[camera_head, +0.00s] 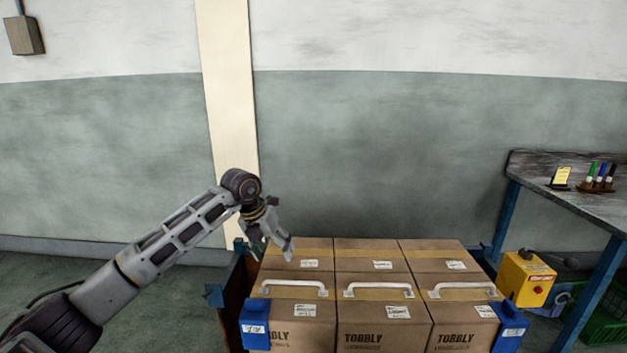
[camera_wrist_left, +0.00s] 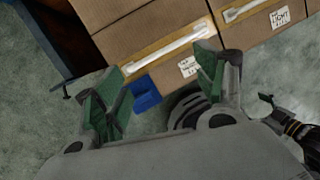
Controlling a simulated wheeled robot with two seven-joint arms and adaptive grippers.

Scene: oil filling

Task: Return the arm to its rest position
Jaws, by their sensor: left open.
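My left arm (camera_head: 160,252) reaches in from the lower left in the head view. My left gripper (camera_head: 272,250) points down over the left end of the cardboard boxes (camera_head: 384,328). In the left wrist view the gripper (camera_wrist_left: 155,90) is open, with its green-padded fingers spread and nothing between them. A blue corner piece (camera_wrist_left: 146,94) shows behind the fingers, and boxes (camera_wrist_left: 150,28) with white handles are beyond.
The boxes stand in a crate with blue corners (camera_head: 255,336). At the right are a workbench (camera_head: 560,200) with markers (camera_head: 597,178), a yellow device (camera_head: 525,278) and a green crate (camera_head: 605,322). Open floor (camera_head: 175,310) lies left of the boxes.

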